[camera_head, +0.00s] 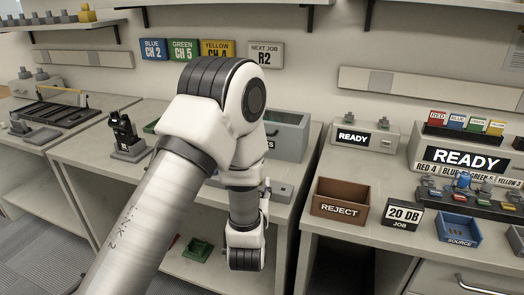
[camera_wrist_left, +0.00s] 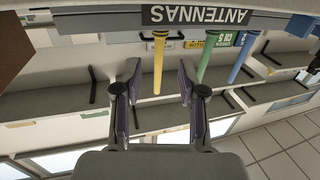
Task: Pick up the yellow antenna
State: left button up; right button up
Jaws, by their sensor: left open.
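In the left wrist view, which is upside down, the yellow antenna (camera_wrist_left: 159,50) is a slim rod with a wider end at a dark strip marked ANTENNAS (camera_wrist_left: 200,15). My left gripper (camera_wrist_left: 159,72) is open, with one finger on each side of the yellow antenna in the picture. Neither finger visibly touches it; the exact depth between them is unclear. A green antenna (camera_wrist_left: 210,55) and a blue antenna (camera_wrist_left: 242,55) are to the right of it. In the head view my left arm hides the antennas and the fingers are not clear. My right gripper does not show.
A grey bin (camera_head: 290,135) stands behind my left arm. A radio on a stand (camera_head: 125,130) is left of the arm. On the right bench are a reject box (camera_head: 340,197), a READY unit (camera_head: 366,135) and a blue source tray (camera_head: 458,230).

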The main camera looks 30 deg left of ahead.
pick_arm(q)
jog(key=shift+w+a+r, duration=0.15)
jog(key=shift+w+r, duration=0.1)
jog(key=shift+w, duration=0.1)
jog(key=shift+r, duration=0.4)
jog(key=shift+w+a+r, duration=0.1)
jog(key=shift+w+a, duration=0.05)
jog(key=shift+w, duration=0.05)
jog(key=x, duration=0.2)
jog(key=f+x, duration=0.1)
jog(key=x, duration=0.2)
jog(key=shift+s, duration=0.1)
jog(key=shift+s+r, duration=0.15)
grip_shut()
